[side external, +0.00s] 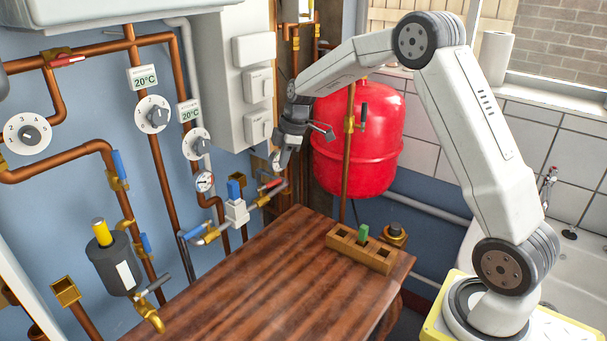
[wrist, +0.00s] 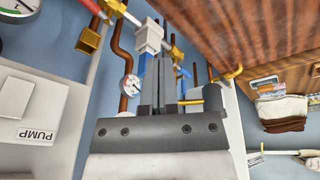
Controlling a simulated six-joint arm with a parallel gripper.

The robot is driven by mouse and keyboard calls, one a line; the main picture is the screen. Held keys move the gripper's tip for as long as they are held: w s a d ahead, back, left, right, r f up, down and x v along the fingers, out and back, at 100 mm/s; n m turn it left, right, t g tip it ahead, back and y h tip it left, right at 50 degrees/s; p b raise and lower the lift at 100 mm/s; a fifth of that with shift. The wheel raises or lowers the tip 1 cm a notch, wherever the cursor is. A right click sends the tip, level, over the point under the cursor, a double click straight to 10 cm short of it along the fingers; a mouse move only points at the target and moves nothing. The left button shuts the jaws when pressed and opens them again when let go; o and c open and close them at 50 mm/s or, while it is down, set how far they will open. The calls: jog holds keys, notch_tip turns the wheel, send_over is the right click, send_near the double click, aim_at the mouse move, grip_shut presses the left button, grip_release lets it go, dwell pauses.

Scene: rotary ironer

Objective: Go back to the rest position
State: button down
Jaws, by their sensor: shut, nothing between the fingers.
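My gripper (side external: 280,163) hangs below my wrist in the side view, left of the red tank and above the back edge of the wooden table. It points down and is empty. In the wrist view its two grey fingers (wrist: 159,75) lie side by side, shut, with nothing between them. Beyond the fingertips the wrist view shows a white valve body (wrist: 150,37). My arm is bent, with its elbow high at the top right of the side view.
A red tank (side external: 360,135) stands behind my wrist. Copper pipes, dials and a white valve with a blue handle (side external: 236,209) line the wall. A wooden holder (side external: 378,262) with a green piece (side external: 363,233) sits on the table (side external: 235,285), whose middle is clear.

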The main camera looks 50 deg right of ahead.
aim_at(273, 182)
jog(key=s+a+f+m+h, duration=0.15)
jog(key=s+a+m, duration=0.25)
jog(key=s, duration=0.4)
jog(key=s+a+f+m, duration=0.2)
jog(key=s+a+m, duration=0.15)
jog(key=s, duration=0.45)
jog(key=s+a+f+m, duration=0.1)
jog(key=s+a+m, duration=0.2)
jog(key=s+a, duration=0.35)
jog(key=w+d+r+m+t+h, duration=0.1)
jog(key=w+d+r+m+t, duration=0.1)
jog(key=w+d+m, duration=0.7)
jog(key=w+d+r+m+t, duration=0.1)
jog(key=w+d+m+t, duration=0.1)
jog(key=w+d+m, duration=0.7)
jog(key=w+m, duration=0.3)
jog(key=w, duration=0.3)
jog(key=shift+d+r+h, duration=0.35)
jog(key=shift+w+f, duration=0.15)
jog(key=shift+x, duration=6.6)
jog(key=shift+w+f, duration=0.1)
jog(key=shift+w, duration=0.05)
jog(key=shift+d, duration=0.1)
